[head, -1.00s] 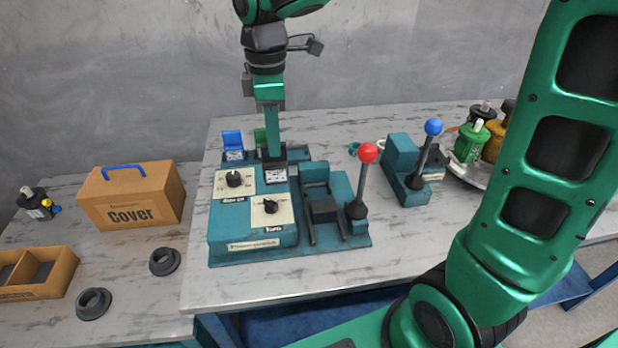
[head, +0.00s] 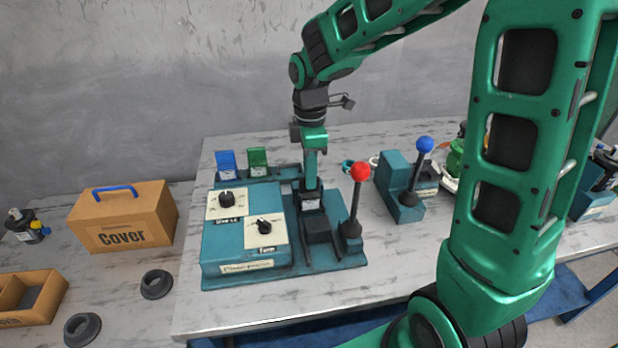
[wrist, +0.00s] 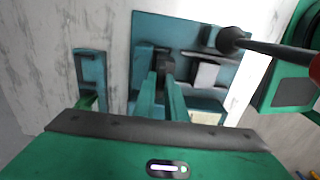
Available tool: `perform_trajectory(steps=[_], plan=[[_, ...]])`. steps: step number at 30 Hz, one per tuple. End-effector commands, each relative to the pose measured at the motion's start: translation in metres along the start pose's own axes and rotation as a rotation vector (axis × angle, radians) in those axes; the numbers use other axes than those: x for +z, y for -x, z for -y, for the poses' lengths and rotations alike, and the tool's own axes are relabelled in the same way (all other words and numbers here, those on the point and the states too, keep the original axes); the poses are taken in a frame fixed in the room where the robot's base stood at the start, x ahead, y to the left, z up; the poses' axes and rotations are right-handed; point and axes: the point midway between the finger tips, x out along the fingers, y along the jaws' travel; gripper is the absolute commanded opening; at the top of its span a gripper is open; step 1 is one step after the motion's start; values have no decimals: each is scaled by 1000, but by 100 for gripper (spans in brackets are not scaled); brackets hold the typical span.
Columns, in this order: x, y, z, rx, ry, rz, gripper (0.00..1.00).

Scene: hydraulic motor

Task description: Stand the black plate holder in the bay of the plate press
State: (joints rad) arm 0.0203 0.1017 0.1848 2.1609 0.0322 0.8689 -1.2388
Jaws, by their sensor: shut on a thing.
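My gripper (head: 311,186) is shut on the black plate holder (head: 311,201), which has a pale label on its front. It hangs roughly upright below the fingers, over the bay side of the teal plate press (head: 222,262), behind a dark block (head: 318,230) between two rails. I cannot tell whether it touches the press floor. In the wrist view, the press (wrist: 150,24) lies under the fingers, and the holder is mostly hidden by them.
The red-knobbed lever (head: 358,172) stands close to the right of my gripper. A blue holder (head: 226,164) and a green holder (head: 258,161) stand in a rack behind the press. A blue-knobbed device (head: 400,188) is farther right. A cover box (head: 123,219) stands left.

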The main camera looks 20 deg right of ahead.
Motion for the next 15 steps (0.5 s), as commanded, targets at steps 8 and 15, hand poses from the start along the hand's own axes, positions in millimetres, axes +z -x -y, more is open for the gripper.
perform_trajectory(steps=[8,15], plan=[[0,-13,0,1,-1,0,0],[0,-15,0,0,-1,0,13]])
